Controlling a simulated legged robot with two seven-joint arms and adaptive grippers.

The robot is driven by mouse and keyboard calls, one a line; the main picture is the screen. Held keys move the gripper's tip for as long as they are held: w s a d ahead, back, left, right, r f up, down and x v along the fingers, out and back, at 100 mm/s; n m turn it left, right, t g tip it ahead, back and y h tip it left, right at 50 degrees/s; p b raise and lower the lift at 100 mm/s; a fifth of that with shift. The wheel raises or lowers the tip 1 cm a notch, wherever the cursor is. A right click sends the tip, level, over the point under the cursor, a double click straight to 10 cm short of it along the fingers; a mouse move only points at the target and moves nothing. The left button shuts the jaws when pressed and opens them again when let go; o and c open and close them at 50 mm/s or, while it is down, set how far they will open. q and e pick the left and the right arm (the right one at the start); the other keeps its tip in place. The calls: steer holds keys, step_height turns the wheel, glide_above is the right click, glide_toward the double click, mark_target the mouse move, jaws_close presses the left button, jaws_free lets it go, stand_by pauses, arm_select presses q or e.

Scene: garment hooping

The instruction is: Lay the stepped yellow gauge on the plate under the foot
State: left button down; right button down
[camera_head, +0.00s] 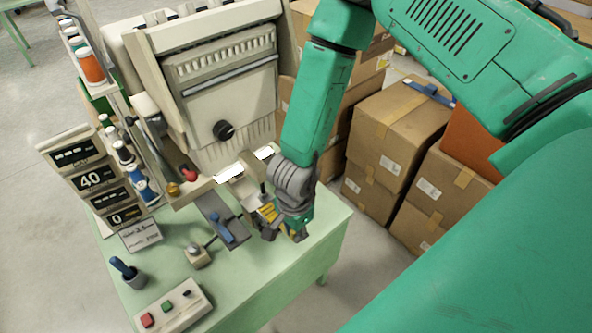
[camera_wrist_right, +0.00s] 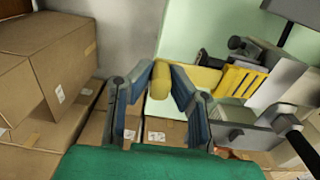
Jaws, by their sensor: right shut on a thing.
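The yellow gauge (camera_head: 267,212) shows in the head view just left of my right gripper (camera_head: 287,228), partly hidden by it. In the right wrist view, my right gripper (camera_wrist_right: 161,82) is shut on the rounded yellow grip (camera_wrist_right: 160,83) of the gauge. The stepped part of the gauge (camera_wrist_right: 240,79) reaches right, beside grey machine parts. A grey plate (camera_head: 212,211) with a blue piece on it lies left of the gripper in the head view. I cannot tell whether the gauge touches a plate; the foot is not clearly visible. My left gripper is not in view.
A button box (camera_head: 174,306), a dark cup (camera_head: 130,275) and a small lever block (camera_head: 198,256) are at the table's left front. Cardboard boxes (camera_head: 400,125) stand right of the table. Bare tabletop lies in front of the gripper.

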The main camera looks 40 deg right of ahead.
steer(key=shift+w+a, duration=0.1)
steer(key=shift+w, duration=0.65)
steer(key=shift+f, duration=0.45)
stand_by(0.3)
steer(key=c, duration=1.4)
jaws_free()
steer(key=shift+c, duration=0.2)
